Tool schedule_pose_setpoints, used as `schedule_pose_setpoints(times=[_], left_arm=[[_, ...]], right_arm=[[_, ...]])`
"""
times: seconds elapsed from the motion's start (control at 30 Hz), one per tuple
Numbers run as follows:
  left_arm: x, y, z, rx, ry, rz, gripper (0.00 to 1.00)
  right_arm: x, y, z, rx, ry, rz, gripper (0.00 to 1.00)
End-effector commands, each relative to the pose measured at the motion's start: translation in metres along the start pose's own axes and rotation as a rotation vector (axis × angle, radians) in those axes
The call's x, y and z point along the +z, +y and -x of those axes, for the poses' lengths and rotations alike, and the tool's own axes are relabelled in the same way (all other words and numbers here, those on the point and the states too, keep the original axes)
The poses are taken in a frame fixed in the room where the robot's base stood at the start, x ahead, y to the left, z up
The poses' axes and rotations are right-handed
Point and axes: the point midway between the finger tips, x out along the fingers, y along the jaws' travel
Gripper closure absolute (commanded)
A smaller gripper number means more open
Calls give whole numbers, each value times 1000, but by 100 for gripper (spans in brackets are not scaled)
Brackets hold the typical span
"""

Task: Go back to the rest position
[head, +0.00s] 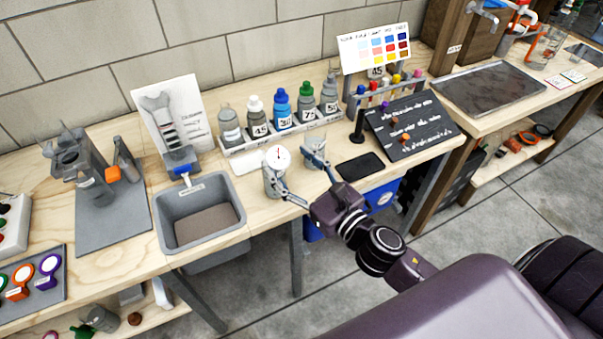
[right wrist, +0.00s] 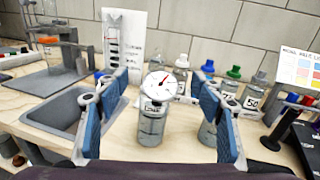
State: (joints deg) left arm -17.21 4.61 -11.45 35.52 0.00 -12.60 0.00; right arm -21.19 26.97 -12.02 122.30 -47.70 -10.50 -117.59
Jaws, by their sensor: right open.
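My right gripper (head: 296,172) is over the front edge area of the wooden bench, its two fingers spread wide. In the right wrist view its blue-padded fingers (right wrist: 160,100) stand apart at left and right. A grey canister with a white round dial gauge (head: 278,158) stands upright on the bench by the left finger. In the right wrist view the gauge (right wrist: 160,84) appears in the gap between the fingers, with no finger visibly closed on it. A clear jar (right wrist: 208,132) is partly hidden behind the other finger. My left gripper is not in view.
A grey sink (head: 203,215) lies left of the gripper. A rack of bottles (head: 272,135) stands behind. A black phone-like slab (head: 361,166) and a dark sloped board (head: 412,125) lie right. A grey tray (head: 488,87) sits on the far right bench. Open floor lies in front.

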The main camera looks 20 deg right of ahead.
Motion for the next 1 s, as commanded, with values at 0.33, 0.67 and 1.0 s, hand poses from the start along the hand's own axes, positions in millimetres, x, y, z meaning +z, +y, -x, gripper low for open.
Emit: schedule_pose_setpoints(times=[0.33, 0.67, 1.0], left_arm=[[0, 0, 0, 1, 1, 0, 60], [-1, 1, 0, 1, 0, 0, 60], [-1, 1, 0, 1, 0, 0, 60]], right_arm=[[0, 0, 34, 0, 0, -1, 39], [-1, -5, 37, -27, 8, -63, 39], [-49, -62, 66, -461, 89, -1030, 39]])
